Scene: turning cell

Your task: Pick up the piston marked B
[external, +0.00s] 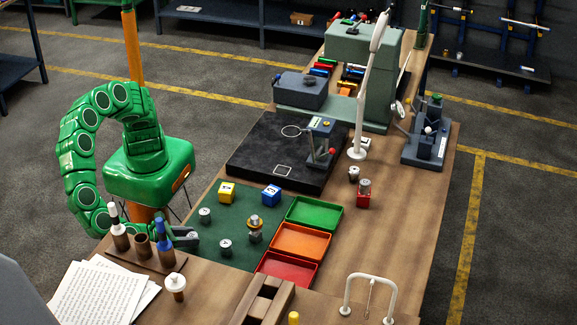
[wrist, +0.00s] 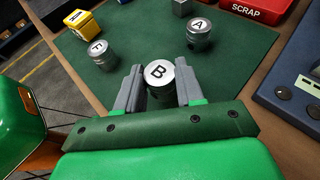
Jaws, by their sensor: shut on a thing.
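The piston marked B (wrist: 158,73) is a grey metal cylinder with a black B on its pale top. In the wrist view it stands between the two grey fingers of my gripper (wrist: 159,82), which is shut on it. In the external view my gripper (external: 186,237) is low at the left edge of the green mat (external: 235,202); I cannot make out the B there, nor tell whether the piston touches the mat. A piston marked A (wrist: 199,34) stands ahead to the right in the wrist view. Another marked piston (wrist: 101,54) stands ahead to the left.
Green (external: 314,213), orange (external: 300,241) and red (external: 287,270) trays line the mat's right side. Yellow (external: 227,192) and blue (external: 271,195) cubes sit at its far edge. Bare mat lies between the pistons.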

